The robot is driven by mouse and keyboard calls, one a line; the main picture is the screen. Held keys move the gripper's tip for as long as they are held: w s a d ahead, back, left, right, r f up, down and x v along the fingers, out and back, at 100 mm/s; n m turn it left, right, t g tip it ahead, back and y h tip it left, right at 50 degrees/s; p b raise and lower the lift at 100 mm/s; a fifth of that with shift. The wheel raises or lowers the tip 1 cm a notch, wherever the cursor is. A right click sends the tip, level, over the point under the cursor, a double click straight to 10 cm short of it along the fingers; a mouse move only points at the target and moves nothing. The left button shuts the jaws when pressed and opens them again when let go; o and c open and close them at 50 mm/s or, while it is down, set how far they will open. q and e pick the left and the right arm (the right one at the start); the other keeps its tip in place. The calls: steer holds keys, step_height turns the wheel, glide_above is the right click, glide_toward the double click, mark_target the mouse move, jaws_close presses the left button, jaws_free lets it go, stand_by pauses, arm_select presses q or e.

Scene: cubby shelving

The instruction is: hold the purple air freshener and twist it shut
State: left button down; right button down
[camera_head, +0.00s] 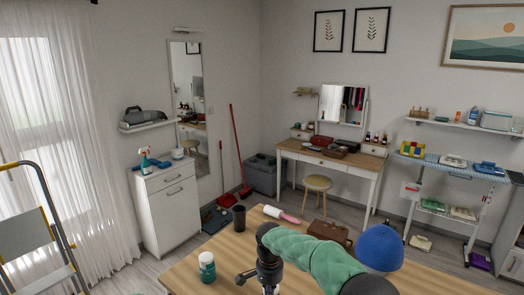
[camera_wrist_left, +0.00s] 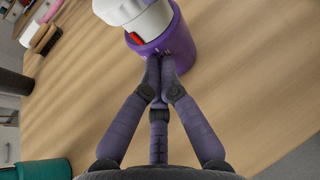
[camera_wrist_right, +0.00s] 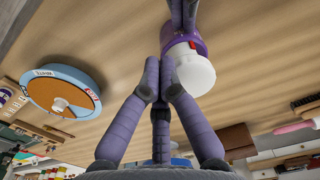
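The purple air freshener (camera_wrist_left: 178,42) is at the top of the left wrist view, with a white upper part and a small red mark. My left gripper (camera_wrist_left: 161,68) has its fingertips close together on the purple lower body. In the right wrist view the purple body (camera_wrist_right: 204,44) shows with my left fingers over it. Its white cap (camera_wrist_right: 194,74) points down in that picture. My right gripper (camera_wrist_right: 159,65) has its fingertips nearly together, beside and partly in front of the cap; contact is unclear. In the head view my arm hides the freshener.
A round blue-and-orange object (camera_wrist_right: 62,92) shows in the right wrist view. The table's left front is mostly clear.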

steer(key=shift+w+d, duration=0.1)
steer(key=shift+w, duration=0.2)
stand_by(0.4)
steer(key=shift+w+a, duration=0.3)
steer(key=shift+a, duration=0.3)
steer(key=shift+w+a, duration=0.4)
steer(key=shift+w, duration=0.05)
stand_by(0.7)
steer(key=shift+s+a, duration=0.1)
steer(key=shift+a, duration=0.05)
step_height(320, 180, up, 6)
steer(key=shift+a, duration=0.2)
stand_by(0.7)
arm_select(q)
steer(key=c, duration=1.9)
jaws_free()
steer(key=shift+c, duration=0.2)
arm_select(e)
steer(key=shift+s, duration=0.1)
